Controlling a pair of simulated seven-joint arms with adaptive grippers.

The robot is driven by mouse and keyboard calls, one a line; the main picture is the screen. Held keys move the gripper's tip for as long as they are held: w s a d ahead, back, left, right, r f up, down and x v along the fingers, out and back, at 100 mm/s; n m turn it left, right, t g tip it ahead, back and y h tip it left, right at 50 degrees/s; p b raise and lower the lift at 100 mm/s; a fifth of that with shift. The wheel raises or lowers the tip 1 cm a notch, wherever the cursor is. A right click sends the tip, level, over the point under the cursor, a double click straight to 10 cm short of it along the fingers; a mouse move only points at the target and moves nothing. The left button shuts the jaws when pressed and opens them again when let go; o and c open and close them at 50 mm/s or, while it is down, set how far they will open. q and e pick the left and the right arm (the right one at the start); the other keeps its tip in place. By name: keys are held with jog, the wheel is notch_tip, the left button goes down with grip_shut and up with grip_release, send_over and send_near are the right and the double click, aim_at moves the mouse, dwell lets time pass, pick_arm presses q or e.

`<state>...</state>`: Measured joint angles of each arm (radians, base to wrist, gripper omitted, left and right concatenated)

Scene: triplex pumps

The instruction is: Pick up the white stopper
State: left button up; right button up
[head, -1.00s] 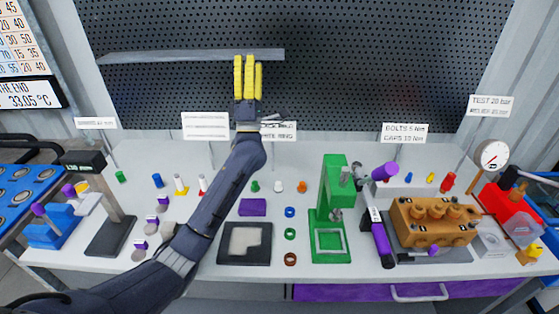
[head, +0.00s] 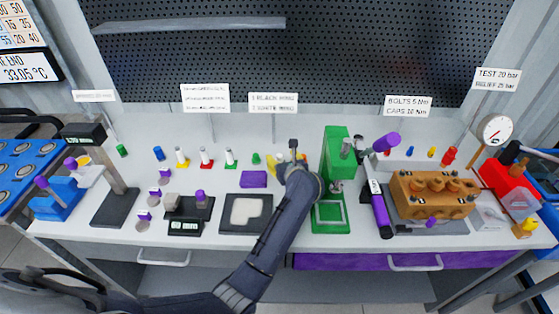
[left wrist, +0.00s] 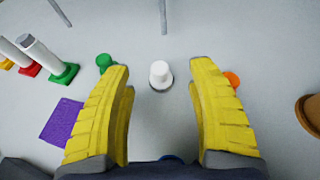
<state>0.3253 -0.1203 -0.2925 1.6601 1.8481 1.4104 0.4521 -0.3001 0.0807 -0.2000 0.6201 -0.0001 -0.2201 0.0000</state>
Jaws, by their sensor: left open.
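The white stopper (left wrist: 160,74) stands upright on the bench in the left wrist view, centred between the two yellow fingers of my left gripper (left wrist: 160,75). The fingers are spread to either side of it, with clear gaps, and nothing is held. In the head view my left gripper (head: 286,160) reaches down over the row of small stoppers and largely hides the white one. I cannot tell the exact height of the fingertips above the bench. My right gripper is not in view.
A green stopper (left wrist: 104,62) stands close by the left finger and an orange stopper (left wrist: 232,79) by the right one. A purple block (left wrist: 62,121) lies to the left. A tall green press (head: 335,155) stands just right of my gripper.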

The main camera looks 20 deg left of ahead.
aim_at(280, 157)
pick_arm(q)
jog(key=shift+x, duration=1.5)
grip_shut()
